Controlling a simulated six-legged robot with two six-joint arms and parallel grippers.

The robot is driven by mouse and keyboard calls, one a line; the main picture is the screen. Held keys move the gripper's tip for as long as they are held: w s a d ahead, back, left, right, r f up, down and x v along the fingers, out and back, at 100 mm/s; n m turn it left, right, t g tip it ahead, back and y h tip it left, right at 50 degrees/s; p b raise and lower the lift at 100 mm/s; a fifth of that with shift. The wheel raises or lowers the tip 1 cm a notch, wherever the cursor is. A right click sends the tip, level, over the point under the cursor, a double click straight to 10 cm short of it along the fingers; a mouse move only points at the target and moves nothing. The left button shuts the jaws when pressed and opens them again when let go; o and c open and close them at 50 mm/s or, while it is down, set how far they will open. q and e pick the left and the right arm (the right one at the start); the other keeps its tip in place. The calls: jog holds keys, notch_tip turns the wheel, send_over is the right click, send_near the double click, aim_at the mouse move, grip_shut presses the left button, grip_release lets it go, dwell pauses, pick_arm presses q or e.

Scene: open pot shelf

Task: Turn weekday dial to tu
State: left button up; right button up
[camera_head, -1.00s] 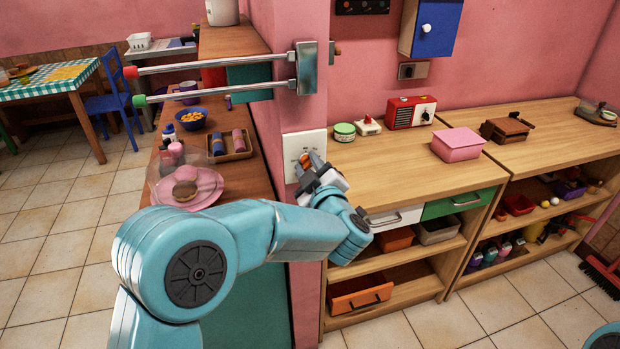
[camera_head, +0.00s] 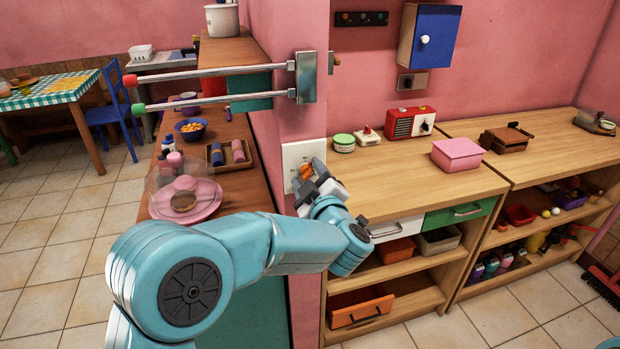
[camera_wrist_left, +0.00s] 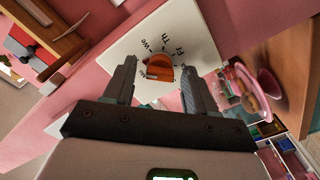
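The weekday dial is an orange round knob (camera_wrist_left: 160,68) on a white wall plate (camera_head: 292,152). In the left wrist view, black day marks ring it; "We", "Th" and "Fr" are readable, and the marks lower down are partly hidden or too small. A dark mark shows on the knob's lower left. My left gripper (camera_head: 312,174) is right at the plate. In the left wrist view, the left gripper's fingers (camera_wrist_left: 158,82) are spread to either side of the knob, with a gap to it on both sides. My right gripper is out of view.
Two metal rails (camera_head: 215,71) with red and green ends stick out above the dial. Left of the wall is a counter with a pink plate (camera_head: 207,203). On the right is a wooden shelf unit with a red radio (camera_head: 405,122) and pink box (camera_head: 457,154).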

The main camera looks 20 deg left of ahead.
pick_arm(q)
jog(key=b+v, duration=0.2)
jog(key=v, duration=1.4)
jog(key=shift+s, duration=0.1)
jog(key=w+a+f+m+g+p, duration=0.2)
jog(key=a+f+m+g+p, duration=0.15)
jog(key=a+f, duration=1.4)
jog(key=s+d+f+m+g+h+p, duration=0.1)
jog(key=s+d+f+m+g+h, duration=0.25)
jog(key=f, duration=0.55)
jog(key=s+d+f+m+g+h+p, duration=0.1)
jog(key=s+d+f+m+h, duration=0.1)
jog(key=s+f+h, duration=0.6)
jog(key=s+d+f+m+g+h, duration=0.1)
jog(key=s+d+f+m+g, duration=0.1)
jog(key=s+d, duration=0.3)
jog(key=s+d+f+m+g+h, duration=0.1)
jog(key=s+d+f+m+g, duration=0.1)
jog(key=s, duration=0.6)
jog(key=d+f+g, duration=0.1)
jog(key=d+g, duration=0.1)
jog(key=shift+d+m+g, duration=0.3)
jog(key=shift+d+m, duration=0.1)
